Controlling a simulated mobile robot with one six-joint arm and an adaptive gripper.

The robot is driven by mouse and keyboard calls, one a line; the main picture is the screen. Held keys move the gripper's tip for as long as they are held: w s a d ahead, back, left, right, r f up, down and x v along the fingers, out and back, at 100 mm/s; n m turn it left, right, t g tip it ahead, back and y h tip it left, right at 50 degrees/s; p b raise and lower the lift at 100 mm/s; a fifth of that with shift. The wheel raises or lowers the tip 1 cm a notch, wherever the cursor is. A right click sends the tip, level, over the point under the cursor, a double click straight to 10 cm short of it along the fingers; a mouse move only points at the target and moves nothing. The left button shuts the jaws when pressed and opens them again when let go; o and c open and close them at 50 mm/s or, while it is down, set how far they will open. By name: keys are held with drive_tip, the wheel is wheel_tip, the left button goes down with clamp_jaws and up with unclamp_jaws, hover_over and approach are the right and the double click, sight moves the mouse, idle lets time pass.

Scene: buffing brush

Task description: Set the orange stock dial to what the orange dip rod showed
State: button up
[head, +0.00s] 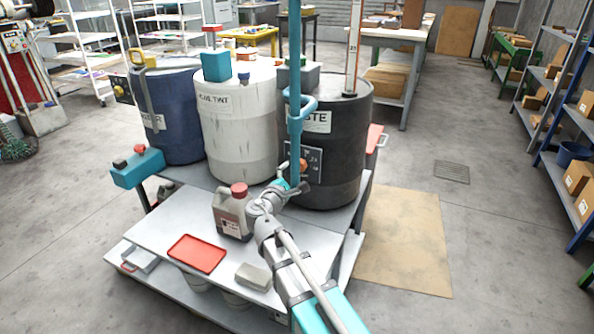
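A tall pale rod (354,45) with red-orange marks stands upright at the black drum (345,160); its reading is too small to make out. A dark plate (310,152) with small light figures is on the front of this drum. A small orange part (303,166) shows by the plate, partly behind my gripper; I cannot tell whether it is the stock dial. My gripper (302,188) is in front of the black drum, near the foot of a teal upright pole (295,65). Its fingers are too small and overlapped to tell whether they are open or what they touch.
A white drum (237,130) and a blue drum (170,110) stand left of the black one. A teal box (137,168) with a red-orange knob is at left. A red-capped jug (232,215), red tray (197,254) and grey block (253,276) occupy the front bench.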

drive_tip(key=v, duration=0.6)
drive_tip(key=shift+s, duration=0.2)
drive_tip(key=s+d+f+m+g+h, duration=0.1)
drive_tip(key=d+f+m+g, duration=0.35)
drive_tip(key=d, duration=0.35)
drive_tip(key=d+f+m+g+h, duration=0.1)
drive_tip(key=d+f+m+g, duration=0.35)
drive_tip(key=d, duration=0.35)
drive_tip(key=s+d+f+m+g+y, duration=0.8)
drive_tip(key=s+d+f+m, duration=0.25)
drive_tip(key=s+m, duration=0.2)
wheel_tip(320, 180, up, 39)
drive_tip(key=p, duration=3.8)
drive_tip(key=shift+s+d+n, duration=0.2)
drive_tip(key=shift+n, duration=0.15)
